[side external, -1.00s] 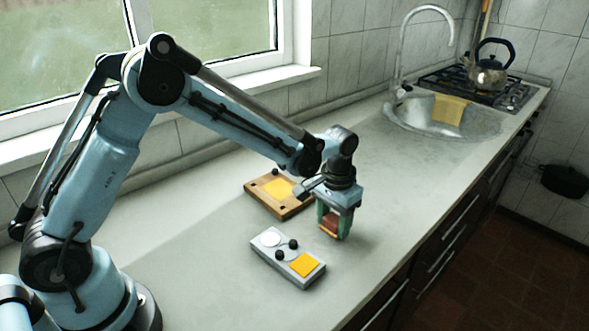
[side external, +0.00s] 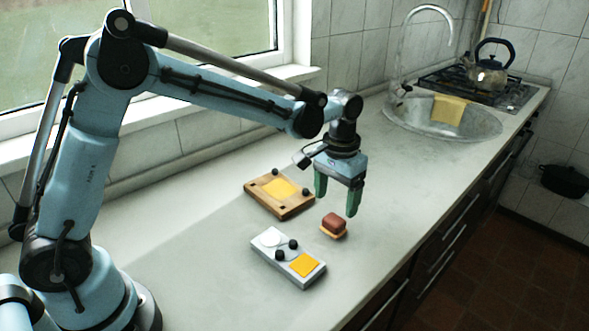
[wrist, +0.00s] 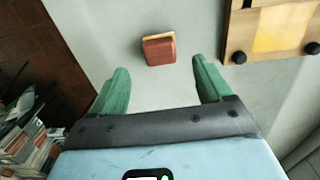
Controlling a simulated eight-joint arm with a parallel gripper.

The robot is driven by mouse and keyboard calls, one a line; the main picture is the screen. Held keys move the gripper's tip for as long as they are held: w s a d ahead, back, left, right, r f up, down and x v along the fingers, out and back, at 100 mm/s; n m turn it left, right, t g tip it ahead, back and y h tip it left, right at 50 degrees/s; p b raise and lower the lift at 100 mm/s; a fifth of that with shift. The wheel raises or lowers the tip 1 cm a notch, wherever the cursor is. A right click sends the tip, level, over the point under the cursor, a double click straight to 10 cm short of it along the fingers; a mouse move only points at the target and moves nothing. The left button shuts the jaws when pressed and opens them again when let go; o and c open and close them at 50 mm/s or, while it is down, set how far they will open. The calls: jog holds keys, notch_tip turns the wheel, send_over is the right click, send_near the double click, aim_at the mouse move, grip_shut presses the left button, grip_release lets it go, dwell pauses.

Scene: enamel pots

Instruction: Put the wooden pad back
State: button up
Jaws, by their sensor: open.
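A small block with a reddish-brown top and a yellow-orange base layer (side external: 333,226) rests on the counter; it also shows in the wrist view (wrist: 159,50). I cannot tell for sure whether it is the wooden pad. My gripper (side external: 336,203), with green fingers, is open and empty just above the block; its fingers also show in the wrist view (wrist: 160,72). A wooden board (side external: 292,209) with a yellow square and black knobs lies left of and behind the block; part of it is in the wrist view (wrist: 242,35).
A light grey panel (side external: 262,256) with a white disc, black knobs and an orange-yellow square lies in front of the board, left of the block. The sink (side external: 405,118) with a yellow cloth (side external: 449,109) and a kettle (side external: 489,73) are farther back. Counter right of the block is clear.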

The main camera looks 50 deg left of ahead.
aim_at(333, 219)
jog(key=s+a+r+t, duration=0.3)
jog(key=s+a+r, duration=0.1)
jog(key=s+r, duration=0.45)
jog(key=s+a+f+t, duration=0.1)
jog(key=s+a+t, duration=0.2)
jog(key=s, duration=0.4)
jog(key=shift+s+a+f+t, duration=0.35)
jog(key=shift+s+f+t, duration=0.05)
jog(key=shift+t, duration=0.2)
jog(key=o, duration=0.4)
jog(key=shift+w+d+r+m, duration=0.1)
jog(key=shift+r+m, duration=0.1)
jog(key=shift+m, duration=0.1)
jog(key=w+d+r+m+g, duration=0.1)
jog(key=d+r+m+g, duration=0.6)
jog(key=r+m, duration=0.7)
jog(key=f+m, duration=0.1)
jog(key=f, duration=0.5)
jog(key=f+m, duration=0.2)
jog(key=f, duration=0.4)
jog(key=shift+w+a+f, duration=0.1)
jog(key=shift+a+f, duration=0.1)
jog(key=shift+f, duration=0.15)
